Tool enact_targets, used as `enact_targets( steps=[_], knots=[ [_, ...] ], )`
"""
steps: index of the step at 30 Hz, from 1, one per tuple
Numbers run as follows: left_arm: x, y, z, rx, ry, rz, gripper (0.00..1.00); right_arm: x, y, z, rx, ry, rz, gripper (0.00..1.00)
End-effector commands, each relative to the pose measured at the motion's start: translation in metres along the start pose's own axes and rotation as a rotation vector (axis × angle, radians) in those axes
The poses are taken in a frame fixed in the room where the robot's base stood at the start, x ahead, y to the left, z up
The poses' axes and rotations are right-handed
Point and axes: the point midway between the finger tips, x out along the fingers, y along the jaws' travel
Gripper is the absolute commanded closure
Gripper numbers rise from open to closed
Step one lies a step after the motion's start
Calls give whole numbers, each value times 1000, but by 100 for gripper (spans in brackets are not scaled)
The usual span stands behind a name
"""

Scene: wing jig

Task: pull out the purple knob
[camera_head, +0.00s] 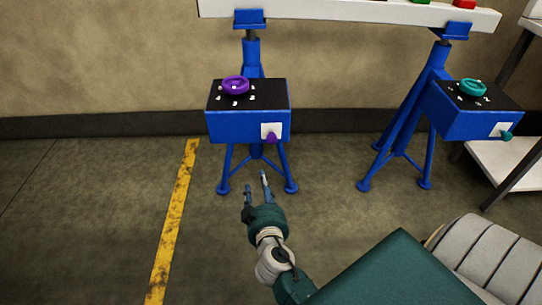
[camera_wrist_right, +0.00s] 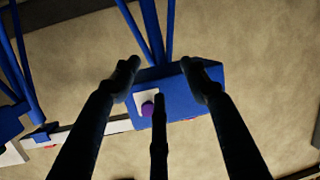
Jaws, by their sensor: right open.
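The purple knob (camera_head: 271,138) sticks out of a white plate on the front of a blue box (camera_head: 235,127) in the head view. It also shows in the right wrist view as a small purple knob (camera_wrist_right: 148,108) on its white plate, partly beside a dark finger. My right gripper (camera_head: 257,182) is open and empty, below and in front of the knob and apart from it. In the wrist view its fingers (camera_wrist_right: 160,80) spread around the area of the box front. My left gripper is not in view.
A purple dial (camera_head: 235,85) sits on the same box's black top. A second blue stand at right has a teal dial (camera_head: 473,88) and a teal knob (camera_head: 506,135). A white beam (camera_head: 350,10) rests across both stands. A shelf (camera_head: 510,165) stands at right. Floor at left is clear.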

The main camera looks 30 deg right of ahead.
Motion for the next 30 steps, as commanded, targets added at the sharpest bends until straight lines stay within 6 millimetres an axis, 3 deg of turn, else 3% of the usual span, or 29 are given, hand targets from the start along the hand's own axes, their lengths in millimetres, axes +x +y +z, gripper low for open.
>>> enact_targets(
  steps=[3,9,14,24,30],
  knots=[
    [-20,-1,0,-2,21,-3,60,-2,33,-39,52,117,99,55],
    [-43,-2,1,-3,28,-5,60,-6,59,-73,84,193,163,55],
    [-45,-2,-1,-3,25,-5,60,13,64,-82,84,197,166,55],
    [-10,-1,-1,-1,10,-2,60,74,73,-91,82,195,162,55],
    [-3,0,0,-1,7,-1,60,92,76,-93,83,193,162,55]
  ],
)
